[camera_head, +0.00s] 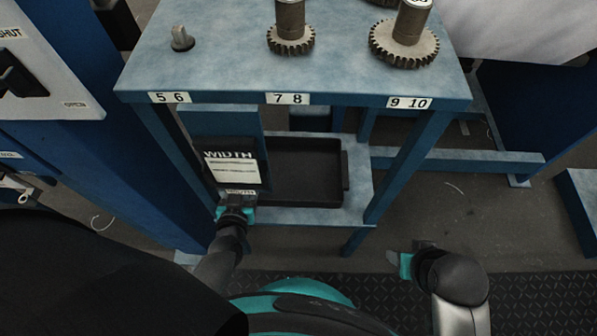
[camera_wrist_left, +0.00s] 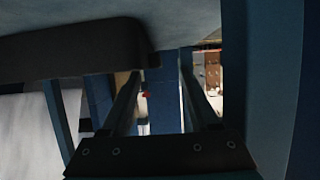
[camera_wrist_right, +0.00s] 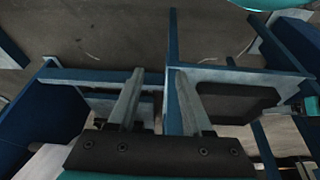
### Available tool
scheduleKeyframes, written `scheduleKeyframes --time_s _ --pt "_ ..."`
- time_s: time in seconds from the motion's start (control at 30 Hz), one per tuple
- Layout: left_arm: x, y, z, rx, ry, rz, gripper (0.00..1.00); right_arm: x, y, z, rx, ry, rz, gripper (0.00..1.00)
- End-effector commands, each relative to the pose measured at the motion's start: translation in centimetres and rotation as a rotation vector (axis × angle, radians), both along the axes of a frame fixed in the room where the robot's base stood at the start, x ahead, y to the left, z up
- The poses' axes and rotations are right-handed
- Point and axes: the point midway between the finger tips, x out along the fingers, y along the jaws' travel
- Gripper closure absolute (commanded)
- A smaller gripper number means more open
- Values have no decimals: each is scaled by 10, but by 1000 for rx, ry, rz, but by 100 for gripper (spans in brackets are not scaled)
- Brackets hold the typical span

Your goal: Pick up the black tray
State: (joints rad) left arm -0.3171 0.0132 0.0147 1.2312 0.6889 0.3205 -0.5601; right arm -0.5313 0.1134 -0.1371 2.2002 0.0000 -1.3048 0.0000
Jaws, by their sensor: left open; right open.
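The black tray (camera_head: 306,172) lies flat on the low shelf of the blue stand, shallow with a raised rim. A dark panel covers its left end in the head view. My left gripper (camera_head: 237,206) is open at the shelf's front left corner, beside the tray's near left end. In the left wrist view a dark rounded body, apparently the tray (camera_wrist_left: 75,48), is above and left of the fingers (camera_wrist_left: 160,90), not between them. My right gripper (camera_head: 405,258) is open and empty, right of the shelf and apart from the tray, which the right wrist view also shows (camera_wrist_right: 238,98).
The stand's top (camera_head: 220,60) carries gears on posts above the shelf. A dark panel marked WIDTH (camera_head: 232,172) stands by the tray's left end. Blue legs (camera_head: 400,165) flank the shelf, and a low rail (camera_head: 460,160) runs right. Floor around my right gripper is clear.

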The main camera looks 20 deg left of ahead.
Motion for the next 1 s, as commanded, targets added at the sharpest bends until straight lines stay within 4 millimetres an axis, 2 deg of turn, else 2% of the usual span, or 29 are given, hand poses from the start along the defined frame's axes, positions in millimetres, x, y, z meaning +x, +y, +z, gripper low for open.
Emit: scheduleKeyframes --time_s 0.37,0.5,0.83,1.0 --pt "29 -1 -11 -1 -2 1 39 0 0 35 6 -54 -1 50" --pt "43 3 -18 0 -1 0 39 7 8 41 32 -125 13 50" --pt "47 4 -18 0 0 1 39 9 10 46 40 -150 18 50" --pt "47 4 -18 0 -1 0 58 9 10 46 40 -149 18 50"
